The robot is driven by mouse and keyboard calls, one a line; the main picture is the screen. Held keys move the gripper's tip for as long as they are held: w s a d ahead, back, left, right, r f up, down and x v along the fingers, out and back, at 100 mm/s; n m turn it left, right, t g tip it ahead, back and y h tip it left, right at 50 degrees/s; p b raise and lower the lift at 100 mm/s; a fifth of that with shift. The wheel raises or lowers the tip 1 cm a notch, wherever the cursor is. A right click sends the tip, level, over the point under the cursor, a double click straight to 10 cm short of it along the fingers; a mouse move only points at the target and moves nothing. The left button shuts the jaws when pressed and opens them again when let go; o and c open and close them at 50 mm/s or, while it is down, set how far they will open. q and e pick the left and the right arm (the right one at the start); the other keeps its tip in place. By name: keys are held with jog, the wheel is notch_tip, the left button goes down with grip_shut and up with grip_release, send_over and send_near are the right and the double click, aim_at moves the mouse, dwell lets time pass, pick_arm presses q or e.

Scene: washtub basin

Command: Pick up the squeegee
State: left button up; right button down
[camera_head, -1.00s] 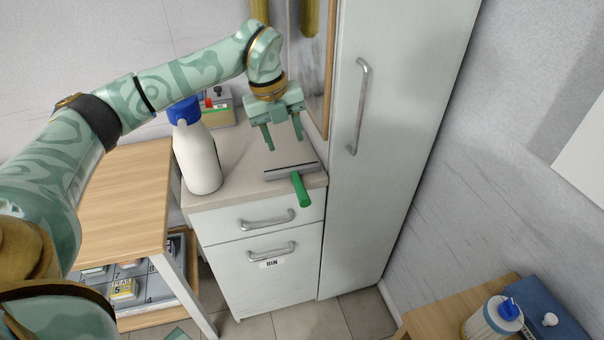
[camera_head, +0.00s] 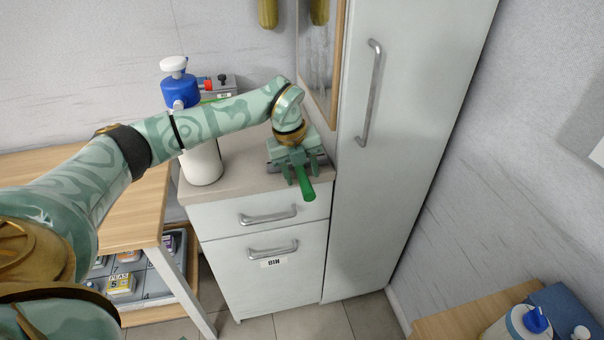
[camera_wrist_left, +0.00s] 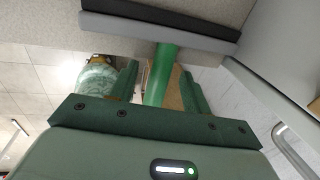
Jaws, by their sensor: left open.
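The squeegee lies on the top of the small bin cabinet (camera_head: 235,186). Its green handle (camera_head: 307,190) sticks out over the front edge, and its grey head is mostly hidden under my gripper in the head view. My left gripper (camera_head: 302,175) is open, pointing down, with its fingers on either side of the handle. In the left wrist view, the green handle (camera_wrist_left: 160,76) runs between the open fingers, apart from both, and the dark grey head (camera_wrist_left: 160,28) lies across the top. My right gripper is not in view.
A white bottle (camera_head: 202,163) with a blue cap stands on the cabinet top, close to my left forearm. A tall cabinet (camera_head: 410,110) rises just right of the squeegee. A wooden table (camera_head: 130,215) stands to the left.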

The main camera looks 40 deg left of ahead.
pick_arm(q)
jog(key=shift+r, duration=0.15)
grip_shut()
